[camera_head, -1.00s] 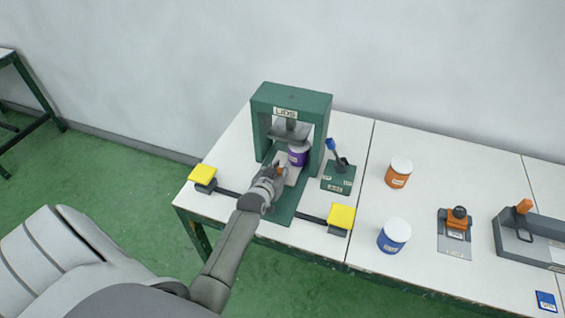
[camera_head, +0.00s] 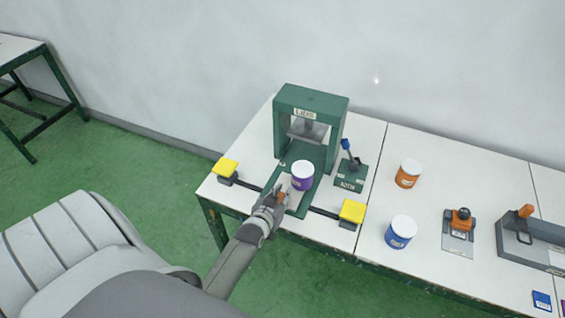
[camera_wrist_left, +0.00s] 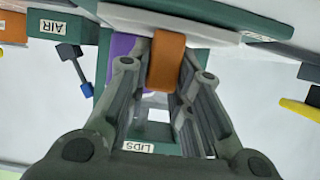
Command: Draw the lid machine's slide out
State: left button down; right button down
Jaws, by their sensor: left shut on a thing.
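The lid machine (camera_head: 339,130) is a green press frame marked LIDS, standing on the white table. Its pale slide plate (camera_head: 289,185) lies in front of the frame on the green base, with a purple tin (camera_head: 302,180) with a white lid upright on it. My left gripper (camera_head: 275,200) is at the slide's front end, shut on its orange handle (camera_head: 282,197). In the left wrist view the orange handle (camera_wrist_left: 166,62) sits between the two fingers (camera_wrist_left: 166,76). Part of the slide is hidden by the gripper. My right gripper is out of view.
Yellow pads (camera_head: 226,166) and (camera_head: 352,211) flank the machine's base. A green air valve panel (camera_head: 351,176) stands right of it. Orange (camera_head: 407,176) and blue (camera_head: 400,234) tins stand further right, beside an orange-handled tool (camera_head: 460,222).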

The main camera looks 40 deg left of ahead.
pick_arm(q)
jog(key=shift+s+f, duration=0.15)
jog(key=c, duration=1.5)
grip_release()
jog(key=shift+c, duration=0.2)
jog(key=shift+o, duration=1.3)
jog(key=shift+s+r, duration=0.15)
jog(key=shift+r, duration=0.05)
jog(key=v, duration=1.2)
jog(key=shift+d, duration=0.1)
